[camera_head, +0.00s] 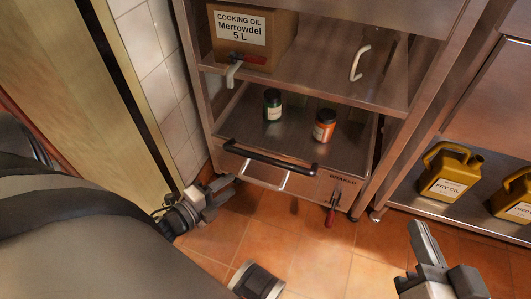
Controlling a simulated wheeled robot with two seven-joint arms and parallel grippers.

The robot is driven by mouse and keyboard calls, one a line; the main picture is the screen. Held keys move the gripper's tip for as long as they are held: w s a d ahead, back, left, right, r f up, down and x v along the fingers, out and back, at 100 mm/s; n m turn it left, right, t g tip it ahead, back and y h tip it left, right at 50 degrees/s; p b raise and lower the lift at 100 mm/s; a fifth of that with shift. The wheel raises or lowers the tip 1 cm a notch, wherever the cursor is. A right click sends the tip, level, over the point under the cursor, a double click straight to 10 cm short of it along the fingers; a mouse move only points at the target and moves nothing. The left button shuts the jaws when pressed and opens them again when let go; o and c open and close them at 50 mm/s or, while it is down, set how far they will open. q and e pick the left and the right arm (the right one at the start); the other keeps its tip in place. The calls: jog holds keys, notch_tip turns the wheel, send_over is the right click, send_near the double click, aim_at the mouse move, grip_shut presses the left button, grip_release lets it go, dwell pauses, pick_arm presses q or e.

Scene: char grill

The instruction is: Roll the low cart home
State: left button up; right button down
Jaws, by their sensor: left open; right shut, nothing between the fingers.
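The low cart (247,131) is a steel-topped cart under the shelf of a steel unit, with a black bar handle (268,158) along its front edge. My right gripper (418,232) is shut and empty over the floor, right of and apart from the cart. The cart's wheels are not clearly visible.
A cooking oil box (240,34) sits on the shelf (310,76) above the cart. A red-handled part (331,212) hangs at the cart's front right. Yellow fry oil jugs (447,173) stand on a low shelf at right. Tiled floor (320,265) lies clear in front.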

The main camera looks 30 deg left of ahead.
aim_at(264, 161)
pick_arm(q)
jog(key=shift+b+x, duration=2.2)
jog(key=shift+x, duration=5.6)
pick_arm(e)
jog(key=shift+w+a+r+t+y, duration=0.1)
jog(key=shift+w+r+t+y, duration=0.3)
jog(key=shift+r+t, duration=0.3)
jog(key=shift+w+a+r+t+y, duration=0.1)
jog(key=shift+w+r+t+y, duration=0.15)
jog(key=shift+r+t+y, duration=0.45)
jog(key=shift+r, duration=0.2)
pick_arm(q)
grip_shut()
